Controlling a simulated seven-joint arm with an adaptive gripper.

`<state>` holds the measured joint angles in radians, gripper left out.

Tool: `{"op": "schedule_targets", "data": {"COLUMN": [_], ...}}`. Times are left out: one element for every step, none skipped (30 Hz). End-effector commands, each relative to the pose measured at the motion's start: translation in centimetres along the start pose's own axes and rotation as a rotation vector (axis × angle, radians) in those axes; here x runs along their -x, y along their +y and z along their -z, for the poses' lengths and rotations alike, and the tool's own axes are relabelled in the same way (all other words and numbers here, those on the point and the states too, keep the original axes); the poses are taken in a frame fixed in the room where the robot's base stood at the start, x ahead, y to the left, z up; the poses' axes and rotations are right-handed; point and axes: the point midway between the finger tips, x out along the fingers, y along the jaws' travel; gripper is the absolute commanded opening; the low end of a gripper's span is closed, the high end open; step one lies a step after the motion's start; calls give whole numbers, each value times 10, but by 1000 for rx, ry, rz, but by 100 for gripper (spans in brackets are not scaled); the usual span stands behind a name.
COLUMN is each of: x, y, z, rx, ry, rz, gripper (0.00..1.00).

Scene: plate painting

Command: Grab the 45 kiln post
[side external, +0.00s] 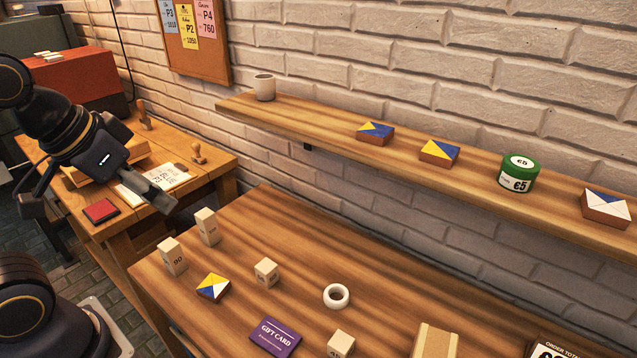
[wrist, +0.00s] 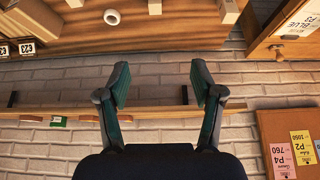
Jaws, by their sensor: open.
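Several pale kiln posts stand on the wooden table. A short post (side external: 266,272) stands mid-table, and its number is too small to read surely. Another post (side external: 341,344) at the front edge of the side view has a mark that looks like 45. A taller post (side external: 172,257) reads 90, and another tall post (side external: 207,226) stands behind it. My gripper (side external: 100,200) is open and empty, above the left side, away from the posts. In the wrist view my open fingers (wrist: 160,75) face the brick wall; parts of pale posts (wrist: 228,10) show at the top edge.
A painted tile (side external: 213,287), a white ring (side external: 336,296) and a purple gift card (side external: 275,337) lie among the posts. A wall shelf (side external: 320,130) holds a cup, tiles and a green tin. A side table (side external: 215,165) with stamps stands at left.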

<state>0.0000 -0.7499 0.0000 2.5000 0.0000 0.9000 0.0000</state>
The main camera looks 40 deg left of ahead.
Motion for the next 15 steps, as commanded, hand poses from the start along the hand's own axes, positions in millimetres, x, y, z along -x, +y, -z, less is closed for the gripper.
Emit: {"op": "schedule_targets", "data": {"x": [0, 0, 0, 0, 0, 0, 0, 0, 0, 0, 0, 0, 0, 1, 6], "y": [0, 0, 0, 0, 0, 0, 0, 0, 0, 0, 0, 0, 0, 0, 0], "z": [0, 0, 0, 0, 0, 0, 0, 0, 0, 0, 0, 0, 0, 2, 10], "rx": [0, 0, 0, 0, 0, 0, 0, 0, 0, 1, 6, 20, 37, 62, 106], "ry": [0, 0, 0, 0, 0, 0, 0, 0, 0, 0, 0, 0, 1, 5, 28], "rz": [0, 0, 0, 0, 0, 0, 0, 0, 0, 0, 0, 0, 0, -1, -4], "gripper": [67, 70, 71, 71, 71, 71, 71, 71, 71, 71, 71, 71, 71, 71, 71]}}
